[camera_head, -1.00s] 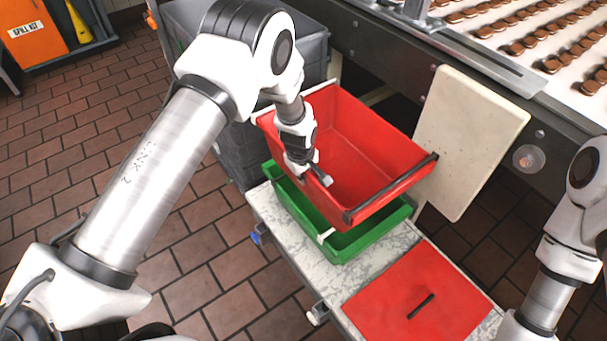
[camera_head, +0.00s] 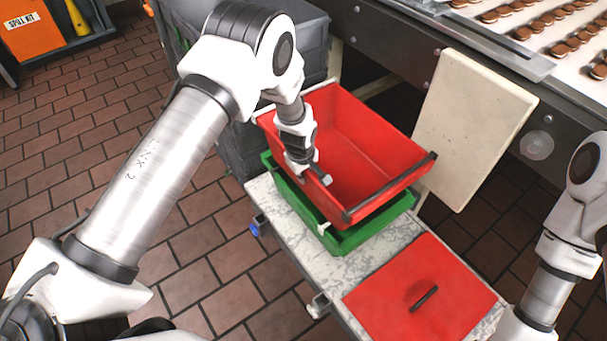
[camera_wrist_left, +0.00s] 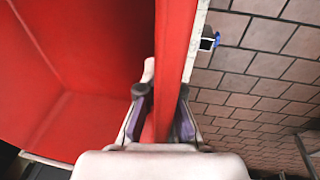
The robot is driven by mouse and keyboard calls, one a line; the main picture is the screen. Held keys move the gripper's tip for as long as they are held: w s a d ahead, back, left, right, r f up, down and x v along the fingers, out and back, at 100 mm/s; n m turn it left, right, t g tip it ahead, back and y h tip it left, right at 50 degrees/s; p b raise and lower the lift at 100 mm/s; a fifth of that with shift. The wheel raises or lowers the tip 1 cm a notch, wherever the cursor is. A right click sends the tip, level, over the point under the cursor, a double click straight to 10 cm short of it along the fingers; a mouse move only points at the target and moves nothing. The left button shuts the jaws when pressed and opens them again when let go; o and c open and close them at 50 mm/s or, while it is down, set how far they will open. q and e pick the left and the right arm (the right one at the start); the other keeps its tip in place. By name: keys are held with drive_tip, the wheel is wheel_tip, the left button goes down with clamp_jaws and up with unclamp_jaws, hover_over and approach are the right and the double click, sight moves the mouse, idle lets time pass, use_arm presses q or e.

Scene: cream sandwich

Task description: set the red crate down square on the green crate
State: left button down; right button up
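The red crate (camera_head: 356,140) is an open tray with black bars on its near and right rims. It overlaps the green crate (camera_head: 372,233) in the head view, tilted and not lined up with it. Whether they touch is unclear. The green crate stands on a speckled bench top, its inside mostly hidden. My left gripper (camera_head: 320,181) is shut on the red crate's left wall; in the left wrist view its pads (camera_wrist_left: 161,118) lie either side of that wall (camera_wrist_left: 174,60). My right arm shows at the right edge, but its gripper is out of view.
A red lid (camera_head: 420,296) with a black handle lies on the bench (camera_head: 285,232) in front of the crates. A cream board (camera_head: 472,130) leans at the right, beside the conveyor with biscuits (camera_head: 560,42). Dark grey bins (camera_head: 235,150) stand behind.

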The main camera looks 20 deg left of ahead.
use_arm(q)
drive_tip(key=shift+w+r, duration=0.1)
drive_tip(key=c, duration=1.2)
unclamp_jaws()
drive_tip(key=shift+c, duration=0.2)
drive_tip(key=shift+s, duration=0.2)
wheel_tip(320, 180, up, 12)
drive_tip(key=s, duration=0.2)
